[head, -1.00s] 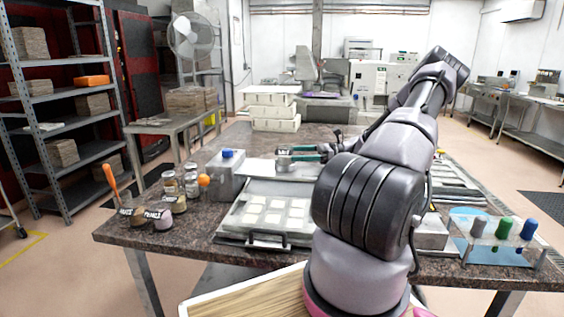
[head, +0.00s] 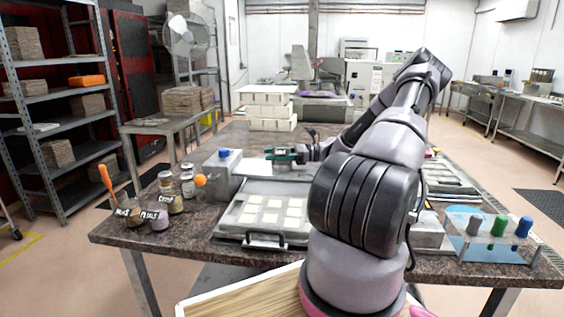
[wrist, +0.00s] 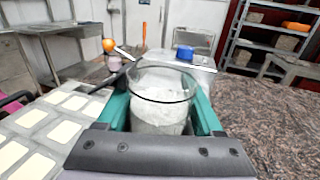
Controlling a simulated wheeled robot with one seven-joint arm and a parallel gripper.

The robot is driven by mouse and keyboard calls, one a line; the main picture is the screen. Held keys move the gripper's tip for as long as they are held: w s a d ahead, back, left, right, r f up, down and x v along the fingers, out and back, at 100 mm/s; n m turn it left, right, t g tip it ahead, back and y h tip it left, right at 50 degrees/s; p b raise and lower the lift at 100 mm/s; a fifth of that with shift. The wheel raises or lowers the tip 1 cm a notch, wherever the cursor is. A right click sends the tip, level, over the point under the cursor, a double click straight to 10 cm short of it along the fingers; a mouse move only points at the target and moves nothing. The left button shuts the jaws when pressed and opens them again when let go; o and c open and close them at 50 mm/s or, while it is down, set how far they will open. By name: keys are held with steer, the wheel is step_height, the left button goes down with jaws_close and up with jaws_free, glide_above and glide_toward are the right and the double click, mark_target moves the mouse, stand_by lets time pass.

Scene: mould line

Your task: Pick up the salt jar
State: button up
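The salt jar (wrist: 160,110) shows in the wrist view as a round clear glass with white contents. It is upright between the two teal fingers of my gripper (wrist: 162,100), one on each side, with little or no visible gap. I cannot tell whether the fingers press on it. Its lower part is hidden by my gripper body. In the head view my gripper (head: 280,154) is low behind the metal tray, right of the grey box; the jar is not clear there.
A grey box with a blue knob (head: 223,168) stands left of my gripper. Several small jars (head: 165,180) and an orange ball (head: 200,181) are further left. A tray with white squares (head: 264,235) lies in front. White blocks (head: 267,108) are stacked behind.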

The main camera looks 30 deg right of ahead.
steer(key=c, duration=0.4)
steer(key=shift+c, duration=0.2)
